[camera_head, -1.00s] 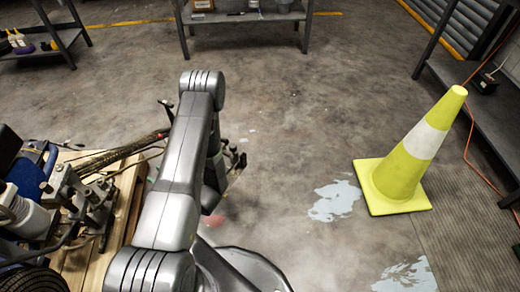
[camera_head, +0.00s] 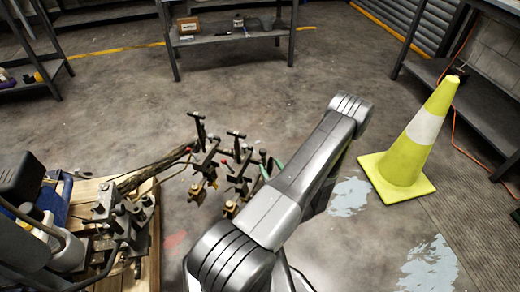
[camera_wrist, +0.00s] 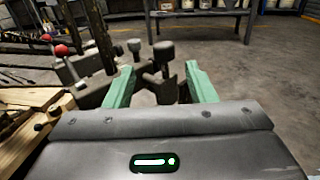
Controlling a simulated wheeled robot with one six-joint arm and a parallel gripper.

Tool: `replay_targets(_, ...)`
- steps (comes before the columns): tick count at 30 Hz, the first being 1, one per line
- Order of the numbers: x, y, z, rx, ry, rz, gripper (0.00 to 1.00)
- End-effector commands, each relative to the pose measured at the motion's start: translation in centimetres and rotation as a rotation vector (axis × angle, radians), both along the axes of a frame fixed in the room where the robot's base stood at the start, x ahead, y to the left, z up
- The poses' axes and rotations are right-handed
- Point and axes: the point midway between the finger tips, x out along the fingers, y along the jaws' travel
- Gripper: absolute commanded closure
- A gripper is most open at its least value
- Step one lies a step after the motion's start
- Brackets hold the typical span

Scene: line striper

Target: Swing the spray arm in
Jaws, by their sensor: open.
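The spray arm (camera_head: 222,165) sticks out to the right of the line striper (camera_head: 105,225). It is a dark metal bracket with upright rods, red-tipped levers and brass-coloured parts low down. In the wrist view, dark knobs and posts of the spray arm (camera_wrist: 164,53) stand ahead of my gripper. My gripper (camera_wrist: 160,72) has two pale green fingers, spread apart. A dark knobbed post shows in the gap between them; I cannot tell whether either finger touches it. In the head view my arm hides most of my gripper, and only a bit of green shows beside the spray arm.
A yellow-green cone (camera_head: 408,150) with a white band stands on the floor at right. The striper rests on a wooden pallet (camera_head: 150,235). Metal shelves (camera_head: 225,40) stand at the back, left and right. The floor between spray arm and back shelf is clear.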

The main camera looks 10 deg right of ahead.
Motion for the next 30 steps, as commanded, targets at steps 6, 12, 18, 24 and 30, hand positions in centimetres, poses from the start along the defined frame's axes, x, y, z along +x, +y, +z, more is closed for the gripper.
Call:
replay_targets(6,4.5,1.1,-0.1,-0.003,-0.002,0.006,0.50)
replay_targets(12,8.1,1.8,0.0,-0.003,-0.002,0.003,0.50)
replay_targets(18,10.0,2.2,0.0,-0.002,0.000,0.001,0.50)
replay_targets(24,10.4,2.2,0.0,0.000,0.001,0.000,0.50)
replay_targets(30,10.4,2.2,0.0,0.000,0.000,0.000,0.59)
